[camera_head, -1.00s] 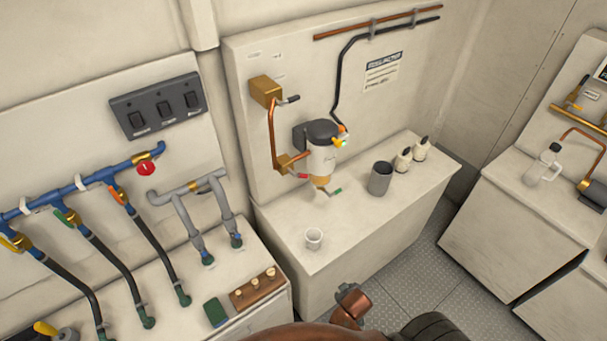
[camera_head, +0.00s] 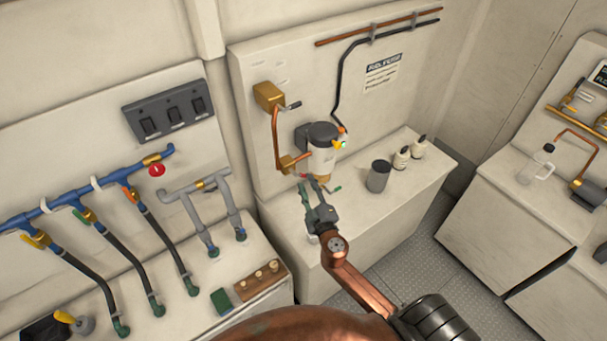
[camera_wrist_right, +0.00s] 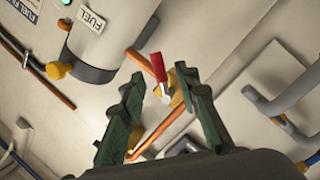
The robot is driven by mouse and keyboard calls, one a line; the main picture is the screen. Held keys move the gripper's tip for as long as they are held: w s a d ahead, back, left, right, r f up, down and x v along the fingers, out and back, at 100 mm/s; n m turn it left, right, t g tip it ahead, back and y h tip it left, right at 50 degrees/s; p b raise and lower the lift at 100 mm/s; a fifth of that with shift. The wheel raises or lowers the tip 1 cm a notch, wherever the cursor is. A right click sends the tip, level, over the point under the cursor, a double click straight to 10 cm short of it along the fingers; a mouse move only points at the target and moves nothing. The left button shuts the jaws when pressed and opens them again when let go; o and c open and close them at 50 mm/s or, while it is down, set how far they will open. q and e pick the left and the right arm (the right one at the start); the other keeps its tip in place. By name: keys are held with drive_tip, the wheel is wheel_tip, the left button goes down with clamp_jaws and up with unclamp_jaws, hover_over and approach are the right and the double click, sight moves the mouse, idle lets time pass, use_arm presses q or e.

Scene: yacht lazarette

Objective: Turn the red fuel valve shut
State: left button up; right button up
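The red fuel valve lever (camera_wrist_right: 157,67) shows in the right wrist view on a brass valve body joined to copper pipe. In the head view the lever (camera_head: 302,175) is a small red tip left of the fuel filter (camera_head: 322,160), close to my fingers. My right gripper (camera_head: 312,184) is open, its two green-grey fingers reaching toward the valve. In the right wrist view the lever appears between the fingers, with a gap on each side. I cannot tell how deep it sits between them. My left gripper is not in view.
A dark cup (camera_head: 378,176) and small bottles (camera_head: 402,158) stand farther right on the counter. A blue pipe manifold with a round red knob (camera_head: 157,170) is at the left. The counter's front right is clear.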

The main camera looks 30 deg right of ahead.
sight(303, 176)
drive_tip(key=x, duration=0.4)
drive_tip(key=shift+w+d+p, duration=0.15)
drive_tip(key=shift+w+p, duration=0.25)
clamp_jaws()
idle(0.4)
